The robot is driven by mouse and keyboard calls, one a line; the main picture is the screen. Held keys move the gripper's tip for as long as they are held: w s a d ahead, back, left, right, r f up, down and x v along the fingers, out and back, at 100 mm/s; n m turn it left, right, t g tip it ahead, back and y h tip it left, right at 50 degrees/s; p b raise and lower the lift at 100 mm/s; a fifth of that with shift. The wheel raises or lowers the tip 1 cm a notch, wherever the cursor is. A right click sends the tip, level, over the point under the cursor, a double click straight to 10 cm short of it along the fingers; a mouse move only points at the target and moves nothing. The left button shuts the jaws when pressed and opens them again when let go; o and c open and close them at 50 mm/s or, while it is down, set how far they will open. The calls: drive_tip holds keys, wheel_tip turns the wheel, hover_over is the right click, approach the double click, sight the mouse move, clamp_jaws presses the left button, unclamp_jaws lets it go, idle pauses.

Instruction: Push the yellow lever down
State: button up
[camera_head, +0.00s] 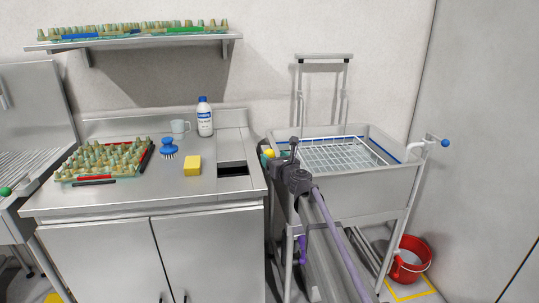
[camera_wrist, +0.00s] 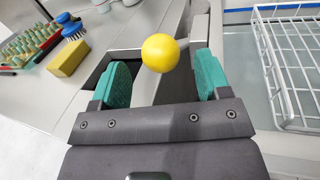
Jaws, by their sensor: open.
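The yellow lever's round knob (camera_wrist: 165,52) is in the wrist view, between and just beyond the tips of my gripper (camera_wrist: 158,82). Its metal rod runs right from the knob toward the grey sink unit. In the head view the yellow knob (camera_head: 268,153) shows small at the sink unit's left edge, partly hidden by my gripper and arm. My gripper is open, with one green finger pad on each side of the knob. I cannot tell whether a pad touches it.
The sink unit (camera_head: 370,203) holds a wire rack (camera_head: 345,155). A red bucket (camera_head: 408,262) stands on the floor, right.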

drive_tip(key=x, duration=0.4)
drive_tip(key=shift+w+a, duration=0.1)
drive_tip(key=shift+w, duration=0.15)
drive_tip(key=shift+c, duration=0.4)
drive_tip(key=c, duration=1.2)
drive_tip(key=shift+o, duration=0.2)
drive_tip(key=f+b, duration=0.1)
drive_tip(key=s+f+b, duration=0.1)
drive_tip(key=shift+s+f+b, duration=0.25)
drive_tip(key=shift+f+b, duration=0.05)
drive_tip(key=shift+w+r, duration=0.1)
drive_tip(key=o, duration=1.2)
